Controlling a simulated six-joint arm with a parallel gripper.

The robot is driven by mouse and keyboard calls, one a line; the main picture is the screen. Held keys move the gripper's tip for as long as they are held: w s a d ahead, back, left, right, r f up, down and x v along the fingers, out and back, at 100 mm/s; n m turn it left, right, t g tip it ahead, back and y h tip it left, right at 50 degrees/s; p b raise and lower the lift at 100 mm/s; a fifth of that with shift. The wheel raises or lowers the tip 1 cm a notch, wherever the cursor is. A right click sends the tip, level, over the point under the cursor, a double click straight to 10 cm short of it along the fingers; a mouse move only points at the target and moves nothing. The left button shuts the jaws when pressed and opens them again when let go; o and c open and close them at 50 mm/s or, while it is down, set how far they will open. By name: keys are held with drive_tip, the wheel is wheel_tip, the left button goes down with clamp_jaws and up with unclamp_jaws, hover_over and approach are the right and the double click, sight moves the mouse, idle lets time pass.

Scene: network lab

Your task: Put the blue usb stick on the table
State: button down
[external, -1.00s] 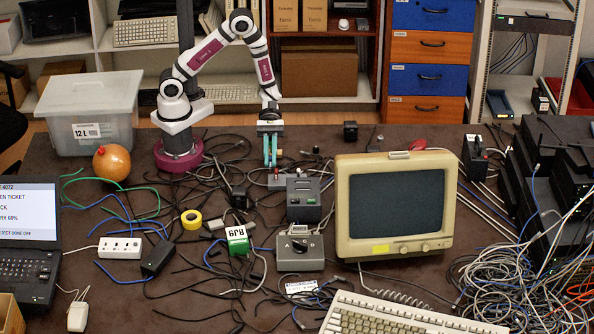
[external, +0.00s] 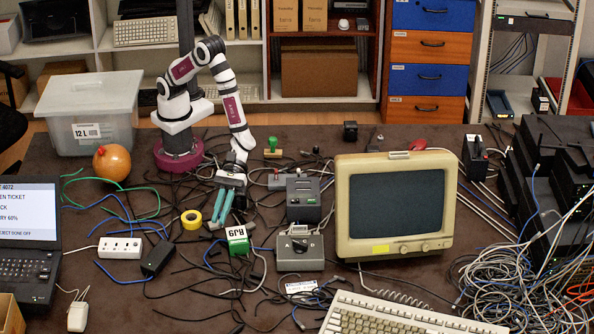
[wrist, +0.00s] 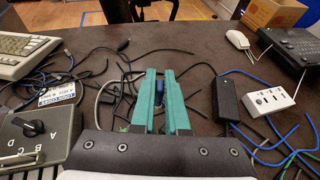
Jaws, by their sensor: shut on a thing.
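My gripper (external: 218,224) is over the left-middle of the dark brown table (external: 110,302), its teal fingers pointing down and toward the front. In the wrist view, the fingers (wrist: 158,74) are closed around a small blue object, which looks like the blue usb stick (wrist: 158,90). In the external view the stick is mostly hidden between the fingers. The fingertips are close to the table and its cables, just left of the green-and-white box (external: 238,240). I cannot tell whether the stick touches anything below.
Black cables lie loose around the gripper. Yellow tape (external: 191,219) is to its left, and a grey switch box (external: 300,252) and a beige monitor (external: 345,205) are to its right. A white power strip (external: 120,247) and black adapter (external: 157,258) lie at front left. The front-left table is fairly clear.

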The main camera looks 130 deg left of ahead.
drive_tip(key=s+d+m+g, duration=0.1)
drive_tip(key=d, duration=1.1)
drive_tip(key=shift+h, duration=0.3)
drive_tip(key=w+a+f, duration=0.2)
drive_tip(key=w, duration=0.1)
drive_tip(key=w+a+f, duration=0.1)
drive_tip(key=w+f, duration=0.1)
drive_tip(key=w+a+f, duration=0.2)
drive_tip(key=w, duration=0.1)
drive_tip(key=shift+w+a, duration=0.3)
drive_tip(key=shift+a, duration=0.05)
drive_tip(key=shift+g, duration=0.3)
drive_tip(key=f, duration=0.4)
drive_tip(key=shift+w+a, duration=0.2)
drive_tip(key=shift+w, duration=0.1)
drive_tip(key=shift+f, duration=0.25)
drive_tip(key=shift+f, duration=0.1)
drive_tip(key=c, duration=0.9)
unclamp_jaws()
